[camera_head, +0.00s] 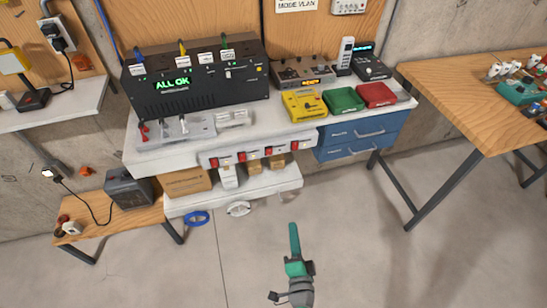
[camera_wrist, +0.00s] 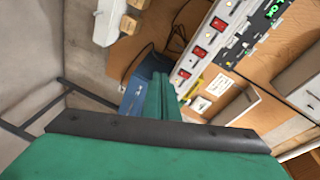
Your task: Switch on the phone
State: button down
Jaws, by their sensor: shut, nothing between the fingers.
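A white handset (camera_head: 346,52) stands upright at the back right of the white bench. Beside it is a dark desk unit (camera_head: 371,62) with a small lit blue-green display and keys. Which of these is the phone to be switched on, I cannot tell for certain. My gripper (camera_head: 294,235) is green, shut and empty, in front of the bench over open floor, well apart from both. In the wrist view its closed fingers (camera_wrist: 160,98) point toward the blue drawers. I cannot make out the handset or the desk unit there.
The bench bears a black box (camera_head: 195,85) reading "ALL OK", a brown device (camera_head: 302,72), and yellow (camera_head: 304,105), green (camera_head: 343,99) and red (camera_head: 376,94) boxes. A strip with red switches (camera_head: 263,151) runs along its front, beside blue drawers (camera_head: 362,133). A wooden table (camera_head: 455,85) stands right.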

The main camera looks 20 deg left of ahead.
jog(key=w+a+r+m+y, duration=0.1)
jog(key=w+a+r+y, duration=0.3)
jog(key=w+r, duration=0.3)
jog(key=shift+w+a+r+t+y, duration=0.3)
jog(key=shift+a+r+y, duration=0.1)
jog(key=shift+a+r, duration=0.15)
jog(key=shift+a, duration=0.1)
send_near(271, 149)
jog(key=x, duration=0.5)
jog(key=shift+r, duration=0.1)
jog(key=shift+w+a+r, duration=0.1)
jog(key=shift+w+a, duration=0.35)
jog(key=shift+w, duration=0.1)
